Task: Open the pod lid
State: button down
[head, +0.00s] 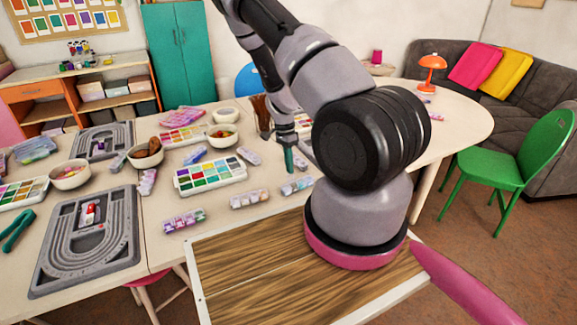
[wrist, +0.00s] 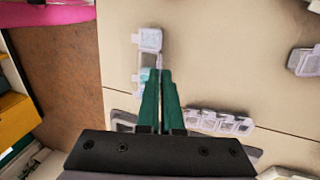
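My gripper (head: 289,170) hangs low over the table, its teal fingers pointing down. In the wrist view the two fingers (wrist: 161,72) lie together with hardly a gap, and nothing shows held between them. A clear pod strip (wrist: 150,40) lies just beyond the fingertips, its lower part hidden by the fingers. I cannot tell whether they touch it. Another clear strip (wrist: 220,122) lies to the right of the fingers. In the head view pod strips with colored beads lie near my gripper, one at the front right (head: 297,185) and one left of it (head: 249,199). Lid positions are too small to tell.
A white bead palette (head: 210,191) and bowls (head: 222,142) stand left of my gripper. Grey bead boards (head: 70,270) lie further left. Another pod strip (wrist: 304,61) lies at the right in the wrist view. Bare tabletop (wrist: 230,60) separates the strips.

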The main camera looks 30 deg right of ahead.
jog(key=shift+s+t, duration=0.65)
jog(key=shift+t, duration=0.15)
jog(key=shift+r, duration=0.1)
jog(key=c, duration=1.1)
grip_release()
jog(key=shift+o, duration=0.2)
notch_tip(320, 180, up, 11)
jog(key=shift+w, duration=0.3)
